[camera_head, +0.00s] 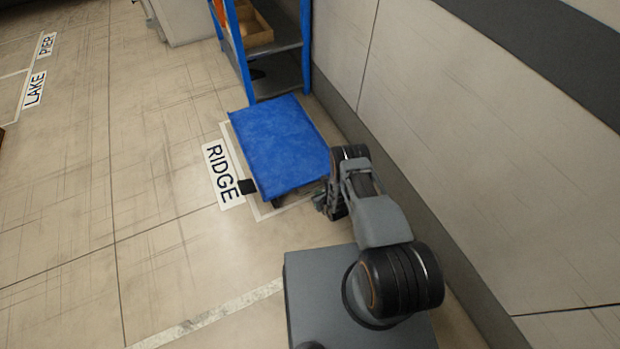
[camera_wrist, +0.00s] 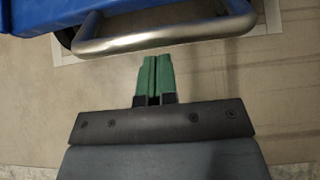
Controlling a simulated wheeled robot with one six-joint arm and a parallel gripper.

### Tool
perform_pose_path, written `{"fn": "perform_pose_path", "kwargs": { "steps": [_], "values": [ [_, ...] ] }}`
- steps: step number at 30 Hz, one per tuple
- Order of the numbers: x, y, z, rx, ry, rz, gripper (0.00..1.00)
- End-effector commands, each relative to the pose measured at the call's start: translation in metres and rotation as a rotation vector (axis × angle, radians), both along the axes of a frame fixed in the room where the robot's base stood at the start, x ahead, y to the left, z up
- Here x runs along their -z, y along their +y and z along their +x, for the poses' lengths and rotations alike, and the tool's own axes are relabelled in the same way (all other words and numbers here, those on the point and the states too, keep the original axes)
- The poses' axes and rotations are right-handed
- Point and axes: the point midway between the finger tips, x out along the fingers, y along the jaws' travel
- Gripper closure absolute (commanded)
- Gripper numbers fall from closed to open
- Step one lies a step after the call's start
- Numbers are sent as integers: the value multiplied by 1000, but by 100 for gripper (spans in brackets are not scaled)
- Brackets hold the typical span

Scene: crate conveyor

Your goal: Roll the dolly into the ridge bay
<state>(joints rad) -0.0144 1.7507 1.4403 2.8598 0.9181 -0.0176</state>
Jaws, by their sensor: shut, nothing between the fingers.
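The blue dolly (camera_head: 280,145) stands on the floor over the white outline of the ridge bay (camera_head: 230,140), next to the sign reading RIDGE (camera_head: 223,175). Most of the outline near it is covered by the dolly. In the wrist view, the dolly's metal handle bar (camera_wrist: 165,38) crosses the top, with a blue corner of the dolly (camera_wrist: 45,14) at upper left. My gripper (camera_wrist: 155,60) has green fingertips pressed together, just short of the handle bar in the picture. Contact with the bar cannot be told. In the head view, my gripper (camera_head: 325,205) is at the dolly's near right corner, partly hidden.
A blue-framed shelf (camera_head: 242,55) with a wooden box (camera_head: 256,32) stands just beyond the dolly. A wall (camera_head: 470,140) runs along the right. Floor signs LAKE (camera_head: 35,89) and PIER (camera_head: 47,45) lie at far left. The floor left of the dolly is clear.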

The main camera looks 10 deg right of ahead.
Motion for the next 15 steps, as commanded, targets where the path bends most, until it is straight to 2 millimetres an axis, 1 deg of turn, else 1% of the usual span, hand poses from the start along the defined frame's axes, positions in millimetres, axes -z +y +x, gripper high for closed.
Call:
{"fn": "perform_pose_path", "kwargs": {
  "steps": [15],
  "values": [
    [-3,3,11,1,-3,0,100]
  ]
}}
